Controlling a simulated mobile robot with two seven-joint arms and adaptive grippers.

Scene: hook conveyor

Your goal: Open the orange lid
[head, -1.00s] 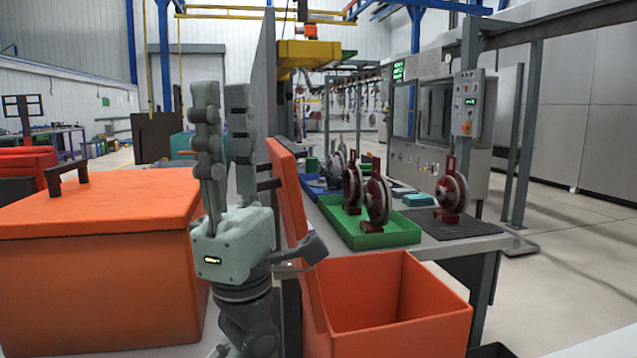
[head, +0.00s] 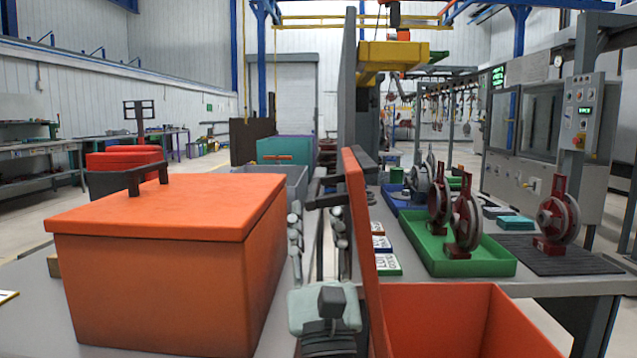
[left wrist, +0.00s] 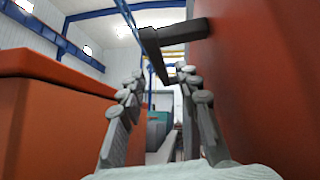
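The closed orange box (head: 165,290) stands on the left, its flat orange lid (head: 185,203) down and a black handle (head: 147,176) on top. On the right is an open orange box (head: 455,325); its lid (head: 362,240) stands nearly upright at the box's left side. A dark handle (head: 324,202) juts left from that lid; it also shows in the left wrist view (left wrist: 178,32). My left gripper (head: 318,220) is between the closed box and the raised lid, fingers apart and empty. In the left wrist view its fingertips (left wrist: 160,85) are near the handle, apparently not touching. My right gripper is not in view.
A green tray (head: 500,268) with red-framed disc parts stands beyond the open box. Another such part (head: 553,220) stands on a dark mat (head: 600,266). A grey bin (head: 295,180) is behind the closed box. A tall grey panel (head: 347,90) rises behind the raised lid.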

